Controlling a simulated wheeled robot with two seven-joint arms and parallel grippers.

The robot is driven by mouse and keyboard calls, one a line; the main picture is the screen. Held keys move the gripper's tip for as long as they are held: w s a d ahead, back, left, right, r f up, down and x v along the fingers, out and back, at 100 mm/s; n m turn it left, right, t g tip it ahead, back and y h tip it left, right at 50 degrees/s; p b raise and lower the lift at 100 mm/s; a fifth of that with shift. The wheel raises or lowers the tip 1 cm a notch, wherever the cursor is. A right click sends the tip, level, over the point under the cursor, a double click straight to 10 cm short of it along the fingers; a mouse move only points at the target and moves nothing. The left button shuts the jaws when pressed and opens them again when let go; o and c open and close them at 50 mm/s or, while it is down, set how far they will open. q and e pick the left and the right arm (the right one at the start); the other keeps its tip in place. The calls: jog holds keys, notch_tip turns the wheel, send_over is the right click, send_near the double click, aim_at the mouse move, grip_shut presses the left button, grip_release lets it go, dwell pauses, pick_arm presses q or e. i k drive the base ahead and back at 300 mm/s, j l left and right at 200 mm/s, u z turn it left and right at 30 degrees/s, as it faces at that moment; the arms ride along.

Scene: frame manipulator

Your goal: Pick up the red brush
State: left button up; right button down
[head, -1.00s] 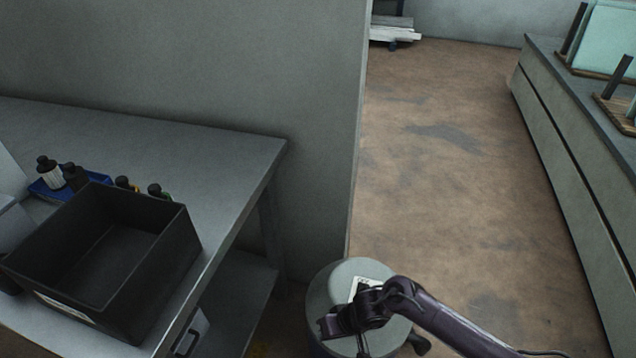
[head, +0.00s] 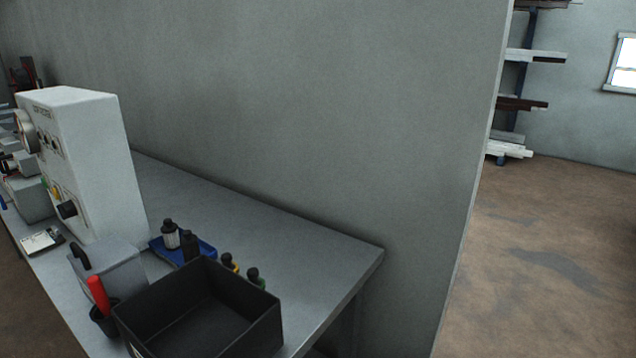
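A red handle (head: 98,294), which may be the red brush, stands upright in a small black cup (head: 104,319) on the grey workbench (head: 262,226). The cup is just left of an open black bin (head: 200,311). The lower end of the red thing is hidden inside the cup. Neither of my grippers shows in the head view now.
A grey box with a black handle (head: 110,277) stands behind the cup. A blue tray (head: 205,250) with dark-capped bottles sits behind the bin. A tall white machine (head: 88,165) stands further left. Brown floor (head: 540,265) is open on the right.

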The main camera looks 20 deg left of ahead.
aim_at(94, 282)
jog(key=u, duration=1.85)
